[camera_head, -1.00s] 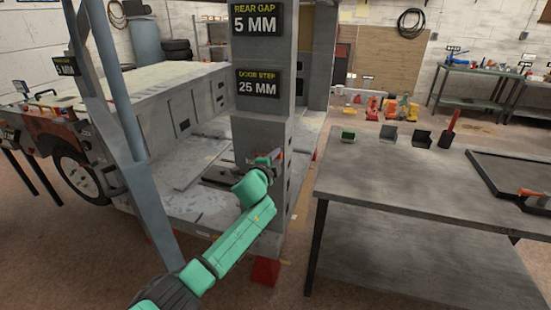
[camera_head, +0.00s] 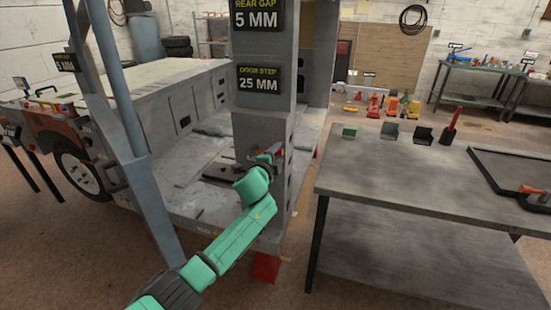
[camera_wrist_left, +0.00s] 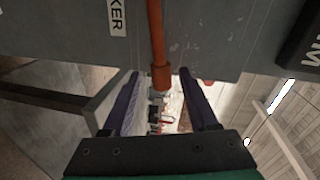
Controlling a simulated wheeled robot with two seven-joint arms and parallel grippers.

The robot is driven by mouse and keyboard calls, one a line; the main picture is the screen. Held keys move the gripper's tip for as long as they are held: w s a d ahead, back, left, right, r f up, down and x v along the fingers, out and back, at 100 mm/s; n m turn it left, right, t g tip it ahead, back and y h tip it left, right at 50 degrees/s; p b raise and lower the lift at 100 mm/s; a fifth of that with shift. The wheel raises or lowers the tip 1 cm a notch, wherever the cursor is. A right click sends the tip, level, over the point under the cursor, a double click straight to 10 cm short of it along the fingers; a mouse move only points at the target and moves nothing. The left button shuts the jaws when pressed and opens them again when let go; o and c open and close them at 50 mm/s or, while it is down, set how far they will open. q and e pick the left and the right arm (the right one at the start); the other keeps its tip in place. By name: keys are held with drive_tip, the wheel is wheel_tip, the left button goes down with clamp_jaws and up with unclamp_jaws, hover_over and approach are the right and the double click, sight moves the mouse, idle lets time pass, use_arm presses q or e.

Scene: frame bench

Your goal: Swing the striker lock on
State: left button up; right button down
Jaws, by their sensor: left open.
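The striker lock's orange lever (camera_wrist_left: 156,45) shows in the left wrist view beside a label ending in "KER" on a grey post. Its lower end lies in line with the gap between the fingers of my left gripper (camera_wrist_left: 160,78). The two dark fingers are spread on either side, with no clear contact. In the head view, my green left arm reaches to the grey post (camera_head: 262,125), and the left gripper (camera_head: 264,158) is at its face by the orange lever (camera_head: 272,149), partly hiding it. My right gripper is not in view.
A grey bench (camera_head: 420,180) stands right of the post, with small bins and a dark tray (camera_head: 510,172) on it. A blue-grey slanted bar (camera_head: 130,120) stands left of the arm. The vehicle bed (camera_head: 205,150) lies behind the post.

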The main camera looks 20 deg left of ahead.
use_arm(q)
drive_tip(key=s+a+r, duration=0.1)
drive_tip(key=s+r, duration=0.1)
drive_tip(key=s, duration=1.2)
drive_tip(key=shift+s, duration=0.15)
drive_tip(key=shift+a, duration=0.15)
